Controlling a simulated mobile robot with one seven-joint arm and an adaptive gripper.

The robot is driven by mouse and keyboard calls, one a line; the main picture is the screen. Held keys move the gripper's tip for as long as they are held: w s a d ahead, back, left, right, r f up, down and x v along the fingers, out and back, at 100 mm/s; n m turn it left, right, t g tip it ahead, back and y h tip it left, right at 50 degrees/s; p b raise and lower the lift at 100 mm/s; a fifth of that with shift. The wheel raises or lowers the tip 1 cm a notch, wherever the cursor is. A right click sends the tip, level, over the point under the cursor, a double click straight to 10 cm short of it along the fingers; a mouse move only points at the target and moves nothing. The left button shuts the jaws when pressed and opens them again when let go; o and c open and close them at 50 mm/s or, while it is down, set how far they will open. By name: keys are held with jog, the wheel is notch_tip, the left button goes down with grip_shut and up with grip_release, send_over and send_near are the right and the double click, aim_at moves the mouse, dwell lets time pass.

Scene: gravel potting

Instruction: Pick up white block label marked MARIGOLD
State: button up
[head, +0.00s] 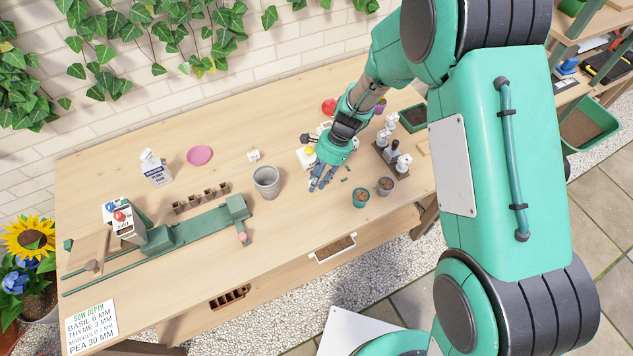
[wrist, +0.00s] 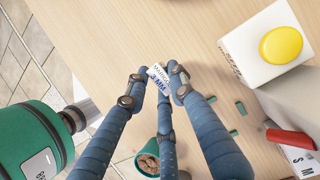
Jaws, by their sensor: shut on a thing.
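A small white block label (wrist: 158,77) shows in the wrist view with dark print that looks like MARIGOLD and 3 MM. My gripper (wrist: 155,84) has blue fingers, and they are closed around the block from its sides, with the printed face showing between the tips. In the head view my gripper (head: 320,183) is low over the table's right half, left of the small pots. The block cannot be made out there. I cannot tell whether it touches the table.
Soil-filled pots (head: 361,198) stand right of my gripper, one also in the wrist view (wrist: 148,164). A white box with a yellow button (wrist: 268,72) and small green pieces (wrist: 240,107) are nearby. A grey bucket (head: 266,182) stands to the left.

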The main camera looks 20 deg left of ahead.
notch_tip(320, 180, up, 3)
jog(key=shift+s+d+r+p, duration=0.1)
jog(key=shift+s+p, duration=0.05)
jog(key=shift+p, duration=0.3)
jog(key=s+d+r+p, duration=0.1)
jog(key=s+d, duration=0.8)
jog(key=s, duration=0.3)
jog(key=shift+s+d, duration=0.2)
jog(key=shift+s, duration=0.1)
